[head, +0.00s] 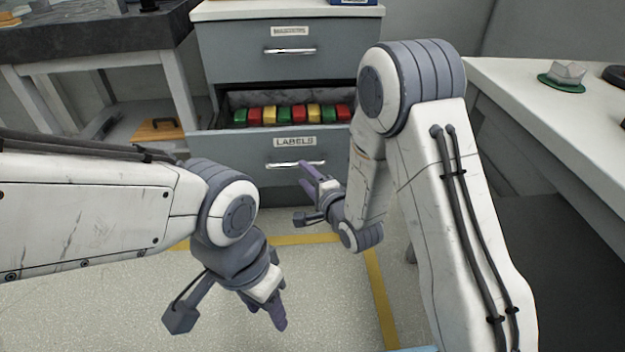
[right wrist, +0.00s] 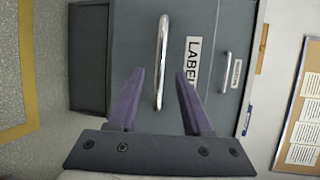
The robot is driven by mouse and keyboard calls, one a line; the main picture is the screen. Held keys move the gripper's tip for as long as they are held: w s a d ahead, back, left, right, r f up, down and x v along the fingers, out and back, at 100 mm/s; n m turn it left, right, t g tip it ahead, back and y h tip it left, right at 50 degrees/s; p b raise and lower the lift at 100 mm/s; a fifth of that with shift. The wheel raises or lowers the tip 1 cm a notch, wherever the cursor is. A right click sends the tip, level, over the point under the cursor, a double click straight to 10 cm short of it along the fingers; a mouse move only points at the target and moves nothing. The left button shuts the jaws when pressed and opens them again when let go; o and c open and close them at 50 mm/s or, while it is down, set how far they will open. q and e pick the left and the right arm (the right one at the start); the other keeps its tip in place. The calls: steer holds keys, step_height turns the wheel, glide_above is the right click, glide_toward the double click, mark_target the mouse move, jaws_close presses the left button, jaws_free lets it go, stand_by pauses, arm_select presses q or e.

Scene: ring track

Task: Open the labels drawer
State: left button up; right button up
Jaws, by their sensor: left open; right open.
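The labels drawer (head: 330,146) is the lower grey drawer of the cabinet and stands partly open, with a row of red, yellow and green pieces (head: 284,114) inside. Its silver handle (head: 283,164) is below the label. My right gripper (head: 318,177) is open in front of the drawer, close to the handle's right end. In the right wrist view the handle (right wrist: 161,50) appears between the two purple fingers (right wrist: 160,75); I cannot tell whether they touch it. My left gripper (head: 268,312) is open and empty, pointing down low over the floor.
A closed upper drawer (head: 235,55) with its own handle sits above. A white worktop (head: 520,85) stands at the right and a dark-topped bench (head: 90,35) at the left. Yellow tape (head: 378,290) marks the open floor.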

steer(key=p+v, duration=0.3)
steer(key=v, duration=0.2)
steer(key=shift+s+r, duration=0.1)
steer(key=shift+s, duration=0.1)
stand_by(0.3)
